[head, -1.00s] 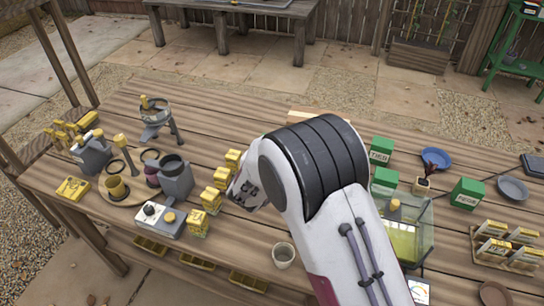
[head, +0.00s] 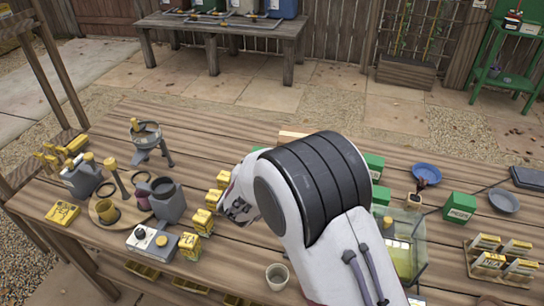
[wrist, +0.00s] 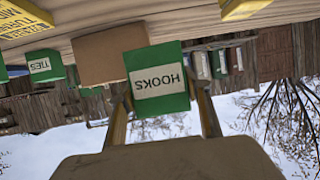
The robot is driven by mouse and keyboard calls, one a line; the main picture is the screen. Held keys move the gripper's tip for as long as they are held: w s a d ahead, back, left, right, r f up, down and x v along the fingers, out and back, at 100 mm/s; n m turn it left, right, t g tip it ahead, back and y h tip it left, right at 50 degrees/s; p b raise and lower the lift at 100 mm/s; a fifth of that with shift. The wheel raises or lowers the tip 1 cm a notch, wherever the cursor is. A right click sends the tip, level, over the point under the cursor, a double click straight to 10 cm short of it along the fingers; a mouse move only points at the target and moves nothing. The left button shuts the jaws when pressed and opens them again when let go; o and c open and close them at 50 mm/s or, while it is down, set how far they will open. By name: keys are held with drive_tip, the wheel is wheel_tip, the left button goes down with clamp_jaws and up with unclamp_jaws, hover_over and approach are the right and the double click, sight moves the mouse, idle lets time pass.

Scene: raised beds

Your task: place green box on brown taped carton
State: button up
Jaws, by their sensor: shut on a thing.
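My gripper (wrist: 164,104) is shut on a green box (wrist: 158,78) with a white label reading HOOKS, shown upside down in the wrist view. One finger is on each side of it. A plain brown carton (wrist: 108,54) shows beside and behind the box in that view; I see no tape on it. In the head view a tan top (head: 297,133), perhaps this carton, shows just behind my arm, mostly hidden. My arm hides the held box and most of the gripper in the head view.
Several yellow boxes (head: 190,246) stand left of my arm, near a grey pot (head: 166,203). Other green boxes (head: 460,207), a clear tank (head: 405,255) and a blue bowl (head: 426,173) stand to the right. A small cup (head: 277,276) stands in front.

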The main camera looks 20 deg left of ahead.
drive_tip(key=shift+w+d, duration=0.2)
drive_tip(key=shift+d, duration=0.05)
drive_tip(key=w+d+r+m+h, duration=0.1)
drive_tip(key=w+d+r, duration=1.1)
drive_tip(key=w+r, duration=0.1)
drive_tip(key=shift+w+d+r, duration=0.2)
drive_tip(key=shift+w+d, duration=0.05)
drive_tip(key=shift+w, duration=0.55)
drive_tip(key=shift+f, duration=3.15)
